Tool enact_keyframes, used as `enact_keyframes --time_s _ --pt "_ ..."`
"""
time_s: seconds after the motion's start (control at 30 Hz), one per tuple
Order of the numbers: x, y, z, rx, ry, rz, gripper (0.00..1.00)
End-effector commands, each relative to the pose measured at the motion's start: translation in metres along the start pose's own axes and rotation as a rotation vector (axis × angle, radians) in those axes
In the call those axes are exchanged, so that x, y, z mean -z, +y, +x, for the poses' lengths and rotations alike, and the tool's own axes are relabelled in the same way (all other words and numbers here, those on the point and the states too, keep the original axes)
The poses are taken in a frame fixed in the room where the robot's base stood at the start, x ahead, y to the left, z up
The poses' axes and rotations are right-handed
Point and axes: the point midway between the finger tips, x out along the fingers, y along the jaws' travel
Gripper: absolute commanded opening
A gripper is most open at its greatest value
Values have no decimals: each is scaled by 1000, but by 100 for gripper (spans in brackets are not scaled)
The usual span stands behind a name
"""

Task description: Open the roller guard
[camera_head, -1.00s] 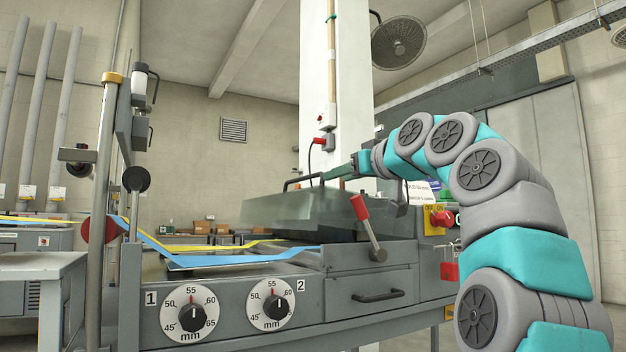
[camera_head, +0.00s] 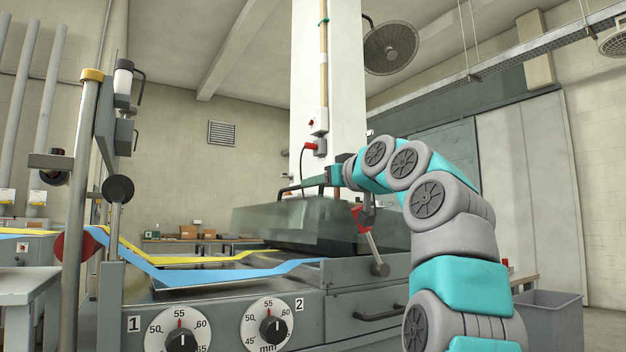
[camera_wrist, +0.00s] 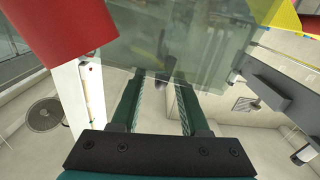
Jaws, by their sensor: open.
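The roller guard (camera_head: 290,222) is a smoky see-through cover over the rollers, low on the machine bed. A dark bar handle (camera_head: 290,190) stands on its top edge. My gripper (camera_head: 322,181) is at the right end of this handle, with its green fingers pointing left. In the wrist view the two fingers (camera_wrist: 156,76) are apart, with the translucent guard pane (camera_wrist: 205,50) beyond them. I see no handle clearly between them, and cannot tell whether they touch it.
A red-handled lever (camera_head: 364,228) stands just in front of the guard, close under my arm. Blue film (camera_head: 200,275) and yellow film (camera_head: 190,258) run into the machine. Two numbered dials (camera_head: 268,325) are on the front. A grey bin (camera_head: 553,320) stands at right.

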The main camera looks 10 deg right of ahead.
Motion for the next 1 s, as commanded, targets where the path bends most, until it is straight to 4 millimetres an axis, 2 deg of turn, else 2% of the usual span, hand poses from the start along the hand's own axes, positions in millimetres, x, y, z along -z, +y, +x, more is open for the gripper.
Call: enact_keyframes --time_s 0.03,0.17,0.47,0.87,1.0 --pt "1 1 10 0 -5 1 45" --pt "0 0 23 1 -4 2 45" --pt "-1 0 26 1 -1 2 45" --pt "-1 0 26 0 0 2 1" --pt "0 1 26 0 0 2 0"
